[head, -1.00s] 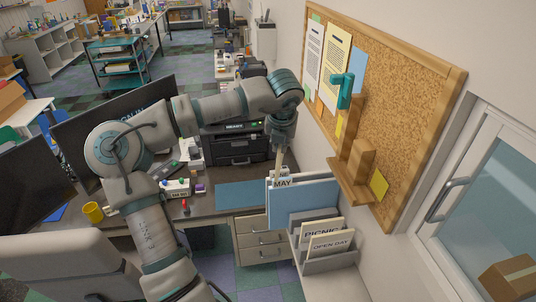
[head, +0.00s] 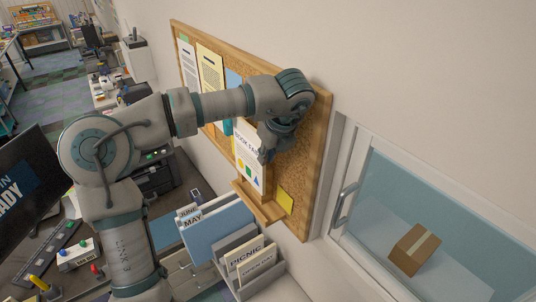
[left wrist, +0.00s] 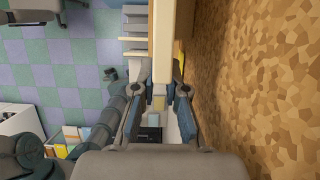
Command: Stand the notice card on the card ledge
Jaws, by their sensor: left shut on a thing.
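The notice card (head: 248,165) is white with a heading that seems to begin "BOOK FA" and coloured shapes below. In the head view it is upright in front of the cork board. My left gripper (head: 266,155) is shut on its upper right part and covers some of the heading. The wooden card ledge (head: 258,206) is on the board just below the card. I cannot tell whether the card's lower edge touches it. My right gripper is out of view.
The cork board (head: 305,150) has pinned sheets (head: 210,80) on the left and a yellow note (head: 285,200) right of the ledge. A file holder (head: 240,245) with tabbed folders and cards stands below. A window (head: 440,200) is to the right.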

